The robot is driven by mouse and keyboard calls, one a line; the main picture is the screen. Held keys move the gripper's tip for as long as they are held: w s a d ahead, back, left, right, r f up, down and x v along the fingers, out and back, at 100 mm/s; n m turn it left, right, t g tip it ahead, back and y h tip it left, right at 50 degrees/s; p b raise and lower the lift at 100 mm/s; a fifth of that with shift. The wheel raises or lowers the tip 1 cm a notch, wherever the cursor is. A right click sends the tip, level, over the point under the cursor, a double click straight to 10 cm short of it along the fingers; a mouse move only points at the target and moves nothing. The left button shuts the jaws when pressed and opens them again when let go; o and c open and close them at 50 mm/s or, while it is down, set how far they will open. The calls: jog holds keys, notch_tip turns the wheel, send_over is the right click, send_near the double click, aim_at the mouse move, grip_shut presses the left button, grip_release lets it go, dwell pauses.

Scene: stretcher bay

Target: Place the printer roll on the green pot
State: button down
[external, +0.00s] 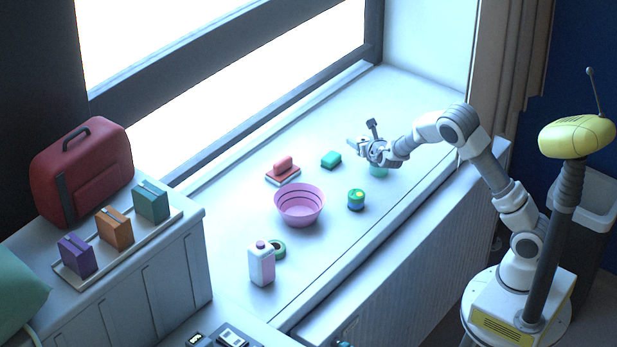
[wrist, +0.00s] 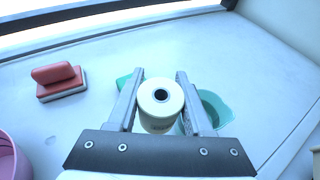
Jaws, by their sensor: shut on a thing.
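The white printer roll (wrist: 160,107) is between the two fingers of my gripper (wrist: 159,80) in the wrist view, with its dark core hole facing the camera. My gripper is shut on it. The green pot (wrist: 222,112) shows just right of the roll, partly hidden behind the right finger. In the external view my gripper (external: 366,148) is above the sill at the right, and the green pot (external: 378,171) is just below it, partly covered by the arm. The roll cannot be made out clearly there.
A teal block (external: 331,159) and a red-handled block (external: 283,169) lie left of my gripper. A pink bowl (external: 299,205), a green-blue tin (external: 356,199), a bottle (external: 261,263) and a green tape ring (external: 278,249) stand nearer. The sill behind the pot is clear.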

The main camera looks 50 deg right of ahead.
jog(key=s+a+r+m+h+p, duration=0.1)
jog(key=s+r+p, duration=0.5)
jog(key=s, duration=0.6)
jog(key=p, duration=0.1)
send_over(356, 200)
jog(key=w+d, duration=0.3)
jog(key=d, duration=0.1)
notch_tip(356, 200, down, 7)
jog(key=shift+g, duration=0.4)
jog(key=shift+w+a+f, duration=0.1)
jog(key=shift+f, duration=1)
jog(key=shift+w+f, duration=0.1)
jog(key=shift+f, duration=0.95)
jog(key=shift+f, duration=0.2)
jog(key=shift+c, duration=1.6)
grip_release()
jog(key=shift+r, duration=0.1)
